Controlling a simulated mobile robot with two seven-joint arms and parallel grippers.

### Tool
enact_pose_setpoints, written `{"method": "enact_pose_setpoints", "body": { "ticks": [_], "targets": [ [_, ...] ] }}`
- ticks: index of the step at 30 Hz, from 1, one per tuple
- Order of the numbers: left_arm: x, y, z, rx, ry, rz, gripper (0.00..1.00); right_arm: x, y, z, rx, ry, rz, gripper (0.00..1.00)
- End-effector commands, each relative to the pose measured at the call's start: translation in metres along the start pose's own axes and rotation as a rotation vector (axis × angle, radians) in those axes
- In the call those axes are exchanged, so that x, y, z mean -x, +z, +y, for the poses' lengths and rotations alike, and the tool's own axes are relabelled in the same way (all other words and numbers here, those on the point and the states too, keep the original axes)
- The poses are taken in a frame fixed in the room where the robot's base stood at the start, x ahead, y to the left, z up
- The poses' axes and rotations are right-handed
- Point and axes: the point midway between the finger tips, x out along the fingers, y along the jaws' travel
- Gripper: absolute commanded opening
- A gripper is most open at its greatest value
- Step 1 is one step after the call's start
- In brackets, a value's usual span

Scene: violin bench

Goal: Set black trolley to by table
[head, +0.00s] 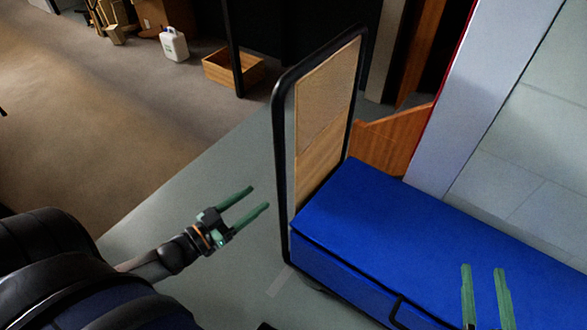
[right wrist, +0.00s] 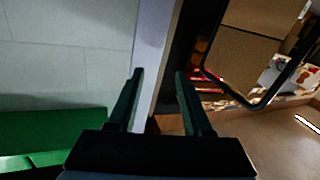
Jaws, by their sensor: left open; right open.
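The black trolley shows in the head view as an upright black tube frame (head: 279,150) with a tan wooden panel (head: 322,110) inside it. A blue box-shaped load (head: 400,230) sits against the frame and reaches toward the lower right; it hides most of the trolley's deck. My left gripper (head: 260,197) is open and empty, left of the frame and apart from it. My right gripper (head: 483,267) is open and empty, seen over the blue load; its fingers also show in the right wrist view (right wrist: 160,75). I cannot clearly make out the table.
A wooden crate (head: 234,69) and a white jug (head: 173,44) stand on the floor at the back. A pale wall or post (head: 485,90) rises at the right. Grey floor left of the trolley is clear. The right wrist view shows a green surface (right wrist: 50,135) at lower left.

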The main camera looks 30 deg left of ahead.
Motion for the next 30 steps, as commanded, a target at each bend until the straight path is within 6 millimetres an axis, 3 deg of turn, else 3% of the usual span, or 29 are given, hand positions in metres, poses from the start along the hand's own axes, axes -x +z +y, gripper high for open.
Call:
{"method": "enact_pose_setpoints", "body": {
  "ticks": [5, 14, 24, 30],
  "targets": [
    [-0.011, -0.001, -0.001, -0.001, 0.001, 0.008, 0.62, -0.001, -0.013, 0.001, 0.016, 0.001, 0.053, 0.5],
    [-0.057, 0.0, -0.001, -0.001, 0.0, 0.008, 0.62, 0.005, -0.071, 0.004, 0.085, 0.001, 0.294, 0.5],
    [-0.105, 0.0, -0.001, -0.001, 0.0, 0.006, 0.62, 0.029, -0.137, -0.001, 0.169, -0.009, 0.581, 0.5],
    [-0.121, 0.0, -0.001, 0.0, -0.001, 0.003, 0.62, 0.042, -0.159, -0.004, 0.199, -0.014, 0.68, 0.5]
  ]
}}
